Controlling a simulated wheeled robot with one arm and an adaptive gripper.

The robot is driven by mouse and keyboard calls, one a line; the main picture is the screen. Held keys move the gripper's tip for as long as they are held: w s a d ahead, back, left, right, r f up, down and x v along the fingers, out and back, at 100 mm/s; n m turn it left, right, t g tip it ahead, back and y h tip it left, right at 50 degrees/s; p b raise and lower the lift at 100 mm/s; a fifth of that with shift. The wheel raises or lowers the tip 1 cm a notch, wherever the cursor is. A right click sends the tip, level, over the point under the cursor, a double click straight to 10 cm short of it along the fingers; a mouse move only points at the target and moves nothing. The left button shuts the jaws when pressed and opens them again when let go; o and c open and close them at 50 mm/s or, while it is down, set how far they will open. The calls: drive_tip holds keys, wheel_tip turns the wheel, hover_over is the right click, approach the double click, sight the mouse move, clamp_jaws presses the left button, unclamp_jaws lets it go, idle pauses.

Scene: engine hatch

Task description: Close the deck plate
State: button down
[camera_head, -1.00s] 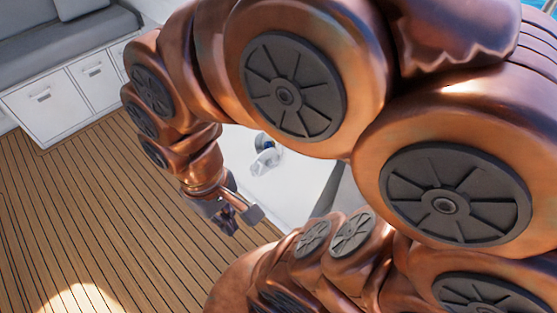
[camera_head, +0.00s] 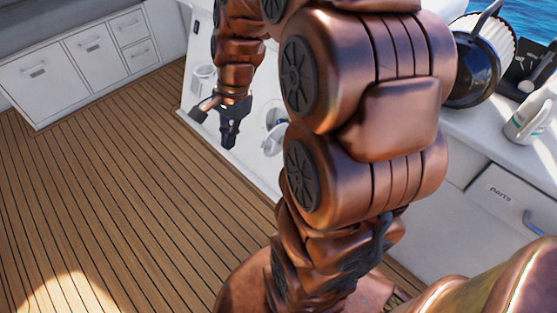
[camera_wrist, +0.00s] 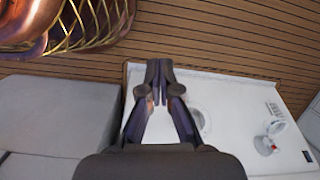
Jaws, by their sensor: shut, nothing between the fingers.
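My gripper (camera_head: 229,130) hangs in the left-middle of the head view, pointing down, empty. In the wrist view my gripper (camera_wrist: 160,72) shows its two fingers meeting at the tips. The teak-striped deck (camera_head: 100,185) fills the left of the head view and the top of the wrist view (camera_wrist: 225,40). I cannot make out a separate deck plate or an open hatch edge in it. A white panel (camera_head: 254,150) with fittings lies behind my gripper in the head view. A white surface (camera_wrist: 235,115) lies beyond the fingers in the wrist view. My arm hides much of the middle.
White drawer cabinets (camera_head: 80,65) stand at the back left. A white counter (camera_head: 470,125) on the right carries a dark-and-white winch-like drum (camera_head: 478,60) and a white bottle-like item (camera_head: 528,118). The deck at left is clear.

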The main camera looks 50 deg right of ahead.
drive_tip(key=w+d+f+m+t+b, duration=0.2)
drive_tip(key=d+f+m+b, duration=0.75)
drive_tip(key=d+f, duration=0.6)
drive_tip(key=w+d+f+m+t+b, duration=0.2)
drive_tip(key=d+f+m+b, duration=0.8)
drive_tip(key=d+f, duration=0.5)
drive_tip(key=w+a+f+b, duration=0.1)
drive_tip(key=w+f+b, duration=0.4)
drive_tip(key=w+f, duration=0.3)
drive_tip(key=shift+a+h, duration=0.3)
drive_tip(key=shift+h, duration=0.1)
drive_tip(key=shift+w+r+m+p, duration=0.15)
drive_tip(key=shift+r+m+p, duration=0.2)
drive_tip(key=shift+p, duration=0.85)
